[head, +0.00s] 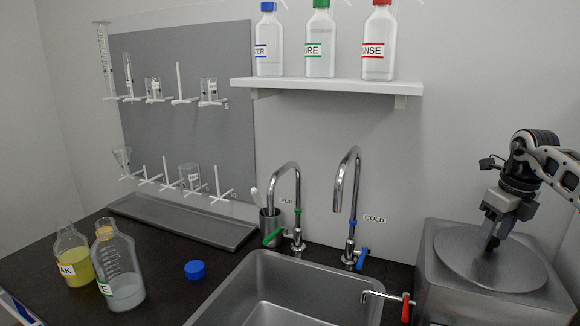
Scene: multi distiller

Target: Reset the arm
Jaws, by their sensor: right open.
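My right gripper (490,245) comes in from the right, pointing down over the round metal plate of the distiller (462,262) at the right. It is open, and I see nothing between its fingers. I cannot tell whether the fingertips touch the plate. My left gripper is not in view.
A steel sink (300,288) with a green-handled tap (297,205) and a blue-handled tap (352,205) is in the middle. A bottle with yellow liquid (75,262), a clear bottle (122,275) and a blue cap (195,270) are on the dark counter. A shelf (325,86) holds three bottles.

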